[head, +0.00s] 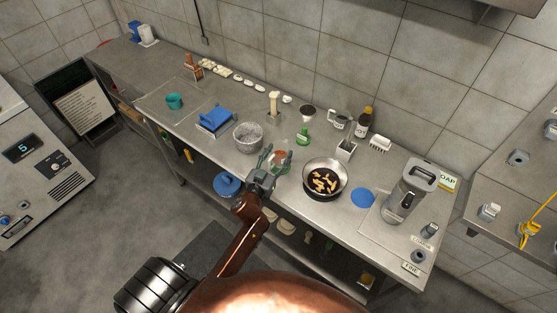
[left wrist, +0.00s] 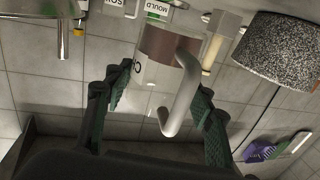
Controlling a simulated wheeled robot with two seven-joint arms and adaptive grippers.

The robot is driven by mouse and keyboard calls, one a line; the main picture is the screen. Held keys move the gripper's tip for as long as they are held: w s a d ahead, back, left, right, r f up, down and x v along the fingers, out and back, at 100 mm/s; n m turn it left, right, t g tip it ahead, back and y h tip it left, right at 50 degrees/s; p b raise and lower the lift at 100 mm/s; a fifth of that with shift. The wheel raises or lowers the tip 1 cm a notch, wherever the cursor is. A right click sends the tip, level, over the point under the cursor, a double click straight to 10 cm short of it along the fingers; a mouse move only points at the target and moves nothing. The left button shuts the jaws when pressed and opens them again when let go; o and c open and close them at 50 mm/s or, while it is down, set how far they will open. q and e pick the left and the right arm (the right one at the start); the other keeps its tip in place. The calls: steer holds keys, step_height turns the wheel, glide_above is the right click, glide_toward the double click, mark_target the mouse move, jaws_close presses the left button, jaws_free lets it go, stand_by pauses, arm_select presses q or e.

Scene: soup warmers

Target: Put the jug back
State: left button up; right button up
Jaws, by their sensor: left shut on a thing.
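My left gripper (head: 272,160) is over the front middle of the steel counter, between the speckled pot and the black pan. In the head view the gripper largely hides the jug; a small reddish-brown patch shows by the fingertips. My right gripper is not in view.
A speckled pot (head: 248,143) stands left of the gripper, and a pan (head: 324,196) with yellow pieces stands right. A blue disc (head: 362,197) and a tall grey machine (head: 409,188) are further right. Small containers and bottles line the wall. The counter (head: 215,152) has free room at left.

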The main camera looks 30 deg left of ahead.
mark_target(275, 164)
arm_select(q)
steer(key=shift+w+a+f, duration=0.1)
steer(key=shift+w+f, duration=0.05)
steer(key=shift+w+a+f, duration=0.1)
steer(key=shift+f, duration=0.2)
step_height(275, 164, down, 3)
steer(key=shift+w+a+r+b, duration=0.1)
steer(key=shift+b, duration=0.6)
steer(key=shift+f, duration=0.3)
steer(key=shift+r, duration=0.1)
steer(key=o, duration=1.5)
steer(key=shift+c, duration=0.2)
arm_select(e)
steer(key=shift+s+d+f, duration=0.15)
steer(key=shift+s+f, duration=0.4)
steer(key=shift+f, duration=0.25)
